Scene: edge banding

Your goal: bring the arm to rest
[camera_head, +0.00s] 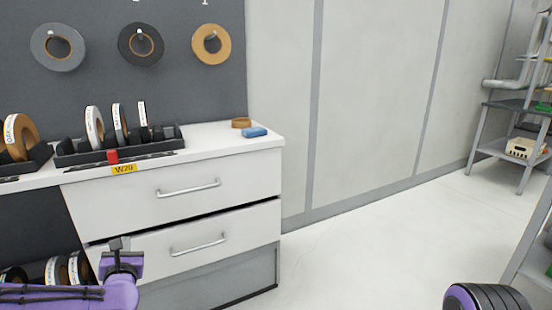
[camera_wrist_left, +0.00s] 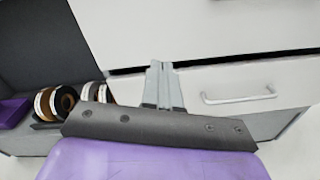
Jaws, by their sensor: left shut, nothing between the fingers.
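My left arm (camera_head: 110,292), purple, comes in at the lower left of the head view, in front of the white drawer cabinet (camera_head: 215,207). My left gripper (camera_head: 120,244) is small and dark there, in front of the lower drawer. In the left wrist view the two grey fingers (camera_wrist_left: 161,66) are together and empty. They point toward the cabinet front, left of a drawer handle (camera_wrist_left: 238,97). My right gripper is not in view.
More rolls (camera_wrist_left: 62,100) sit in the open bay left of the drawers. The upper drawer has a handle (camera_head: 188,188).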

